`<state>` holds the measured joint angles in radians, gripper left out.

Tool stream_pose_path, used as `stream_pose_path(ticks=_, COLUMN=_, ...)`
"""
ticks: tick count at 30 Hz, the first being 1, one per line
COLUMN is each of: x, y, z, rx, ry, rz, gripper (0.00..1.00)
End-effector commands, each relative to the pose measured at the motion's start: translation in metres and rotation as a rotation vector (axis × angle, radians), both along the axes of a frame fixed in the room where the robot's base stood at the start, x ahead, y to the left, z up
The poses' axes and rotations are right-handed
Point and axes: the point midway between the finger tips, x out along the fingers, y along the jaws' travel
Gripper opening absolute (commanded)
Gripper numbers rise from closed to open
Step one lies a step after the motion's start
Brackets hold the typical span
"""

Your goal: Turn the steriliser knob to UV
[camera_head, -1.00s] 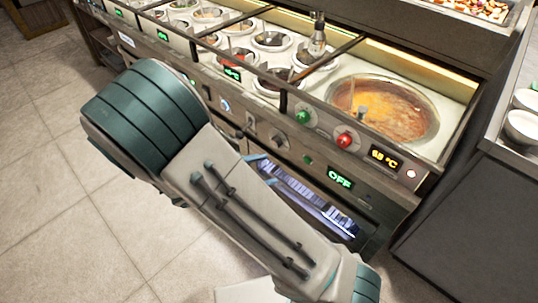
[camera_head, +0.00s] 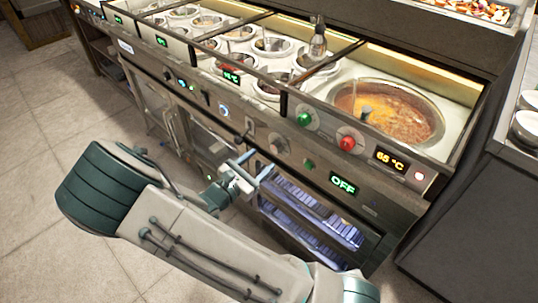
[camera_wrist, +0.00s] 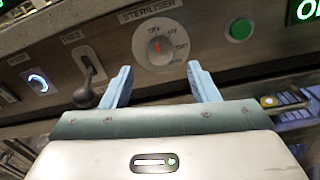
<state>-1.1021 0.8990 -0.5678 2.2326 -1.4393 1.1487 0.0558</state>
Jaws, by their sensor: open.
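The steriliser knob (camera_wrist: 160,48) is a round, pale dial with a red pointer mark, on a white plate labelled STERILISER. Its pointer looks roughly upright; the small position labels are too blurred to read surely. In the head view the knob (camera_head: 279,144) sits on the front panel, and a green display (camera_head: 343,185) to its lower right reads OFF. My gripper (camera_wrist: 160,75) is open and empty, its two blue fingers below and either side of the knob in the wrist view, apparently apart from it. In the head view my gripper (camera_head: 255,170) is in front of the panel, below-left of the knob.
A lever switch (camera_wrist: 88,75) and a blue-lit dial (camera_wrist: 38,80) are left of the knob. A green button (camera_wrist: 240,29) is to its right. The lit steriliser cabinet (camera_head: 312,215) is below the panel. A sauce well (camera_head: 395,115) and several pots are above.

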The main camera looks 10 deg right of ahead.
Motion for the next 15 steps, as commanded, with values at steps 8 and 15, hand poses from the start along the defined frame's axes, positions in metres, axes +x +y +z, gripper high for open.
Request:
stream_pose_path(ticks=8, x=0.025, y=-0.033, z=-0.001, rx=-0.001, ry=0.000, rz=-0.001, gripper=0.54)
stream_pose_path(ticks=15, x=0.030, y=-0.041, z=0.000, rx=0.001, ry=-0.001, rz=-0.001, gripper=0.54)
